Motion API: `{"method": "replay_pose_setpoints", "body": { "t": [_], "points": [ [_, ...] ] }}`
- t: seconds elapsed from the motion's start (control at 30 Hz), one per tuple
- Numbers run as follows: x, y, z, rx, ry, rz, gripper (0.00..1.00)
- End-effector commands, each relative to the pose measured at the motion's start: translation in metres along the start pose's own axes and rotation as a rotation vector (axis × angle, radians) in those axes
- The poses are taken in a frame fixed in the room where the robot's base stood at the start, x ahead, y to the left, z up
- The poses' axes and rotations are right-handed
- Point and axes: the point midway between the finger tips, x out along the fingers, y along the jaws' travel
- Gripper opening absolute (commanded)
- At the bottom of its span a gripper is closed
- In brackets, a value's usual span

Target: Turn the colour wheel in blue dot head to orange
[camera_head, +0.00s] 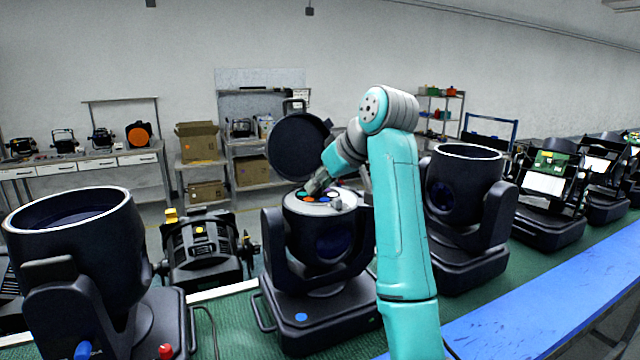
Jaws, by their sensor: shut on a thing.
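The blue dot head (282,225) is the dark moving-head lamp in the middle, with a blue dot (301,317) on its base. Its round lid (298,147) is swung open and stands up behind it. The pale colour wheel (320,208) lies in the open top, with small coloured spots. An orange spot (308,199) shows at the front left of the wheel. My gripper (313,189) reaches down from the upper right onto the wheel and is shut on it. The fingertips are small and partly hidden, so the exact contact is unclear.
A dark open-topped head (75,240) stands at the left, and another head (465,190) at the right. A smaller black lamp (203,245) with a yellow part stands behind to the left. A blue strip (540,305) runs along the bench's right front edge.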

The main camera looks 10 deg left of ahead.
Motion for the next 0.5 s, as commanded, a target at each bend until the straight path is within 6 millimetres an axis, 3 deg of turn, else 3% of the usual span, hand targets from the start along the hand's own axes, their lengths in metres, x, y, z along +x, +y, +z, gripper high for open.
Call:
{"method": "replay_pose_setpoints", "body": {
  "t": [0.5],
  "points": [
    [0.0002,0.0048,0.0001,-0.277,-0.003,-0.283,0.00]
  ]
}}
